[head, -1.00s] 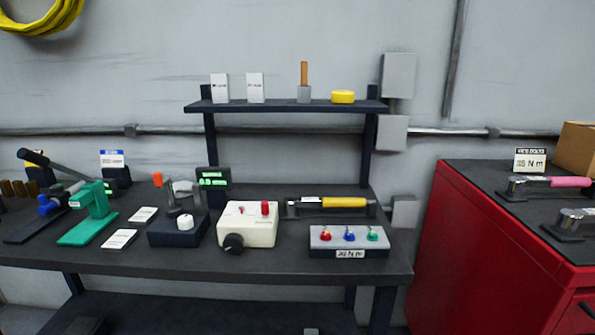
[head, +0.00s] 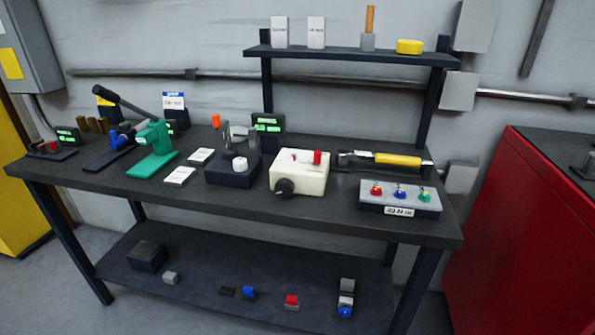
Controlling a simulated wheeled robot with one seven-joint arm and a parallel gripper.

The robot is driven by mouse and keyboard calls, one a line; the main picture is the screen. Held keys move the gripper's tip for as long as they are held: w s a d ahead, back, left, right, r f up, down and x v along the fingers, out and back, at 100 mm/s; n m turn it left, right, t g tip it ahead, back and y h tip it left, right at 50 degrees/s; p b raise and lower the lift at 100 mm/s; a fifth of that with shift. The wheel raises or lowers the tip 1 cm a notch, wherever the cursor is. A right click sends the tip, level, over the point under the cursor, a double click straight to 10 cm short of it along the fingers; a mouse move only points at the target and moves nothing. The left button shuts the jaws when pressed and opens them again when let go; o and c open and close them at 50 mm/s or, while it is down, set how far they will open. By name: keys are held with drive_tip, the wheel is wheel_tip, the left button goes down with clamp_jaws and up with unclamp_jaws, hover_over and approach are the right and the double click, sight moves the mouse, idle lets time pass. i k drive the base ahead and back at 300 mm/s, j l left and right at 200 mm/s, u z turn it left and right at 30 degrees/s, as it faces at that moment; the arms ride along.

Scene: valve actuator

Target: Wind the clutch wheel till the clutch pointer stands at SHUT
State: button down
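I cannot make out a clutch wheel, a clutch pointer or a SHUT mark in the head view. My gripper is not in view.
The dark workbench (head: 330,207) holds a green press (head: 153,149), a dark device with a white knob (head: 232,173), a yellow-handled tool (head: 397,160) and a grey switch box (head: 399,197). Small parts lie on the lower shelf (head: 210,290). A red cabinet (head: 520,230) stands right, a yellow one (head: 22,200) left.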

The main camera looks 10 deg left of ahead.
sight(284, 188)
drive_tip(key=i+j, duration=0.7)
drive_tip(key=i, duration=0.2)
